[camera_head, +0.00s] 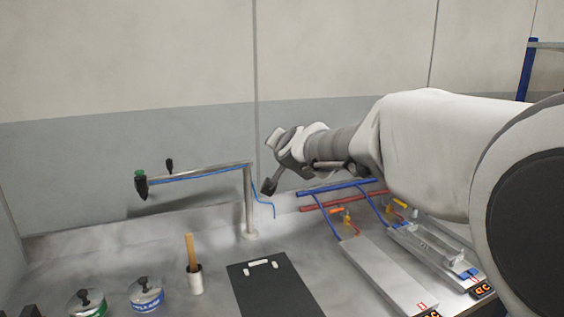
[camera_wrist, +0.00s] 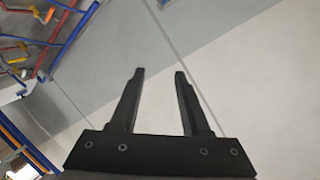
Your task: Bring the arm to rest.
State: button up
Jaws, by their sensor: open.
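My gripper (camera_wrist: 160,72) is open and empty in the wrist view, its two dark fingers apart with only wall panels behind them. In the head view my arm reaches in from the right, and my gripper (camera_head: 269,187) hangs at its far end, in front of the wall and above the bench. It appears just right of the metal post in the picture. Whether it touches anything there cannot be told for certain, but nothing is between the fingers.
Red and blue pipes (camera_head: 335,188) run behind. The wall (camera_head: 120,60) is bare above.

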jog(key=s+d+f+n+g+h+p, duration=0.1)
jog(key=s+d+f+n+g, duration=0.1)
jog(key=s, duration=1)
jog(key=s+d+f+n+g+h+p, duration=0.1)
jog(key=s+d+f+n+g, duration=0.1)
jog(key=s+d+f+g, duration=0.2)
jog(key=s+d+f+n+g+p, duration=0.1)
jog(key=s+d+f+g, duration=0.2)
jog(key=s, duration=1.7)
jog(key=d+f, duration=0.2)
jog(key=d, duration=0.3)
jog(key=shift+s+d+f+n+h, duration=0.3)
jog(key=shift+s+f+n+h, duration=0.05)
jog(key=shift+s+n+h, duration=0.05)
